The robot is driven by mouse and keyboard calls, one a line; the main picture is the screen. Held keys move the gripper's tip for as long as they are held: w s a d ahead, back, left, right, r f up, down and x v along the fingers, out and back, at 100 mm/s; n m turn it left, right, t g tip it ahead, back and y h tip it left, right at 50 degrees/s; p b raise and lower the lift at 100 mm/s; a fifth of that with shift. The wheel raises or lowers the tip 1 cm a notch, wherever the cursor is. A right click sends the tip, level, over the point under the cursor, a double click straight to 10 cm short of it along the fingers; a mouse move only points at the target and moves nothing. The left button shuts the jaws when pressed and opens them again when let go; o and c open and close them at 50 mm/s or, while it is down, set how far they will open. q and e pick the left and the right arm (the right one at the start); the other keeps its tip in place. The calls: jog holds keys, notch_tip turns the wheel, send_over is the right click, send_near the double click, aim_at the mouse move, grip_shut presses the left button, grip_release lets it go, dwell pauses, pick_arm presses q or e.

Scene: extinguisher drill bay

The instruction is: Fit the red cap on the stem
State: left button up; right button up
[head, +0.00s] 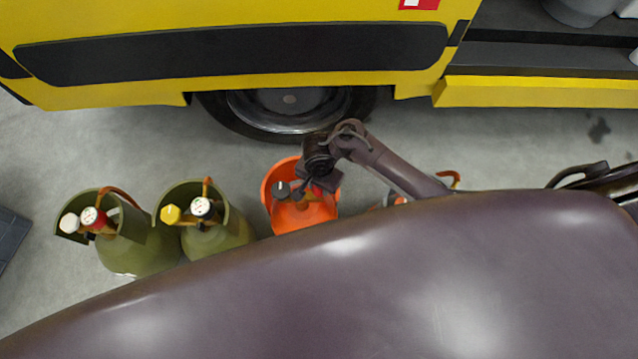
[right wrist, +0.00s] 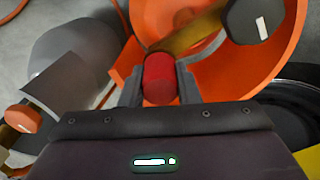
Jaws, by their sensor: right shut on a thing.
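The red cap (right wrist: 158,78) is between the two fingers of my right gripper (right wrist: 159,88) in the right wrist view. The gripper is shut on it. In the head view, my right gripper (head: 317,186) is over the orange cylinder (head: 303,217). The brass-coloured stem (right wrist: 190,36) runs from a dark grey knob (right wrist: 257,20) toward the red cap, inside the orange collar (right wrist: 282,62). The cap overlaps the stem's near end in the picture; I cannot tell if it is seated. My left gripper is not in view.
Two olive cylinders (head: 143,246) with coloured caps stand to the left. A grey cylinder (right wrist: 78,58) with an orange cap (right wrist: 22,118) stands close on the other side, mostly hidden in the head view. A yellow vehicle (head: 110,98) stands behind. My own dark body covers the foreground.

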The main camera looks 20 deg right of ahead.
jog(key=shift+f, duration=0.25)
jog(key=o, duration=1.1)
jog(key=shift+c, duration=0.2)
